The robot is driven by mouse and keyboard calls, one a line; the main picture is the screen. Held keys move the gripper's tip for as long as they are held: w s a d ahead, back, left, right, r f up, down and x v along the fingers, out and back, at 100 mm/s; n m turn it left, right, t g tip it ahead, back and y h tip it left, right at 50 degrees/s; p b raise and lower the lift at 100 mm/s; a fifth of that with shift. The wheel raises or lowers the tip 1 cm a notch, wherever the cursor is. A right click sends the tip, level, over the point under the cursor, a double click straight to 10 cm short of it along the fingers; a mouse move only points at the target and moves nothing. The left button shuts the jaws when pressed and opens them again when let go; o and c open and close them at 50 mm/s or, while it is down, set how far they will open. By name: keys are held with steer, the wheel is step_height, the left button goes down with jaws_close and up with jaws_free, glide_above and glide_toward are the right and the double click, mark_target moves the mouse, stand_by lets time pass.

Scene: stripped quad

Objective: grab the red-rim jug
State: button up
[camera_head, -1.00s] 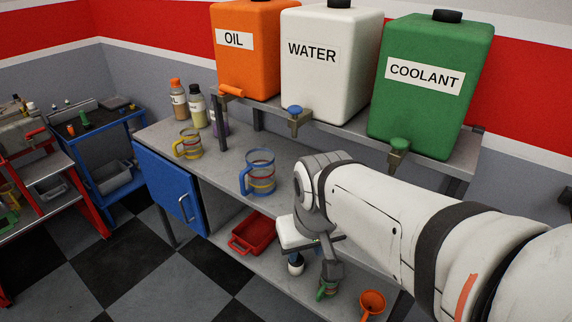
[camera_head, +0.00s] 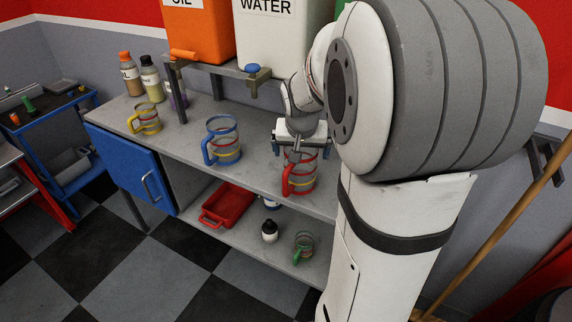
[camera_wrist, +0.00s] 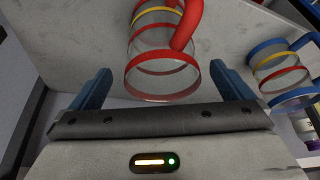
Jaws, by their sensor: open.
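The red-rim jug (camera_head: 300,174) is clear with coloured bands and a red handle. It stands on the bench top at the right, its top partly covered by my gripper (camera_head: 297,147). In the wrist view the jug (camera_wrist: 160,38) has its red rim toward me, centred between the fingers of my gripper (camera_wrist: 166,84). The gripper is open, with a finger on each side of the rim and a visible gap at each side. I cannot tell how deep the rim sits between the fingers. The handle points up and right in that view.
A blue-rim jug (camera_head: 222,140) and a yellow-handled jug (camera_head: 146,119) stand to the left on the bench. The water tank (camera_head: 283,40) and its tap (camera_head: 257,80) are behind. A green-handled jug (camera_head: 304,247) and red tray (camera_head: 228,205) are on the lower shelf.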

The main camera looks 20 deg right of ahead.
mark_target(296, 172)
steer(key=x, duration=0.4)
steer(key=shift+w+d+f, duration=0.1)
steer(key=shift+w+f, duration=0.15)
steer(key=c, duration=1.6)
